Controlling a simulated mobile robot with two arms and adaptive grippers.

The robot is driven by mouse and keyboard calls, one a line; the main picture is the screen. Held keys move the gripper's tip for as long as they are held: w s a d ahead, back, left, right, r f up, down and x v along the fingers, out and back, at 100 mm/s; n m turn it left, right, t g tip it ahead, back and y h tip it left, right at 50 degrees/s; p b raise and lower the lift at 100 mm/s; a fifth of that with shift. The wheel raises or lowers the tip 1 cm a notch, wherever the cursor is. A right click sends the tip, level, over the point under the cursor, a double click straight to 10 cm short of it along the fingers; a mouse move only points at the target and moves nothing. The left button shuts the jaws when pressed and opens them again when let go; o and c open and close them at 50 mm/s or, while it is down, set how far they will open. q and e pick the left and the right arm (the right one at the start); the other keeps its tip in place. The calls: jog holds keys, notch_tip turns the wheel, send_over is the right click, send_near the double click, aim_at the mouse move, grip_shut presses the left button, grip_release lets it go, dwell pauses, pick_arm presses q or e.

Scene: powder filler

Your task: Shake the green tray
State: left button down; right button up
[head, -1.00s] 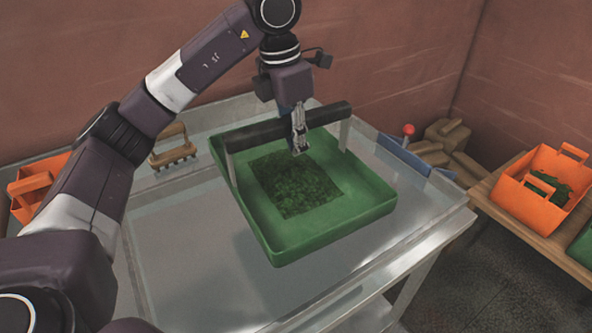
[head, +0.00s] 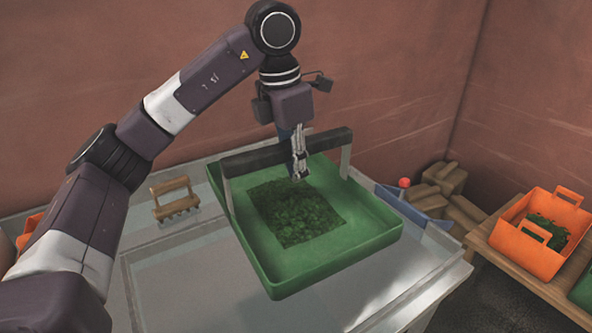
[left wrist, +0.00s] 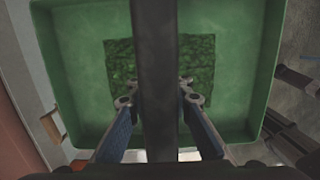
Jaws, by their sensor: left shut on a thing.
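The green tray (head: 275,280) hangs above the metal table, held by the black bar of its handle (head: 250,161). A square patch of dark green material (head: 296,212) lies on its floor. My left gripper (head: 300,175) is shut on the handle bar near its middle. In the left wrist view the bar (left wrist: 157,60) runs between the two fingers (left wrist: 155,100), with the tray (left wrist: 75,60) and the dark green patch (left wrist: 118,65) beneath. My right gripper is not in view.
A metal table (head: 180,270) lies below the tray. A wooden hand rake (head: 174,200) stands at the back left. An orange crate (head: 535,245) with green material sits on a wooden bench at right. A blue item with a red knob (head: 404,183) is behind the tray.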

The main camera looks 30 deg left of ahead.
pick_arm(q)
notch_tip(320, 180, up, 2)
jog(key=shift+r+p, duration=0.1)
jog(key=shift+p, duration=0.5)
jog(key=shift+a, duration=0.1)
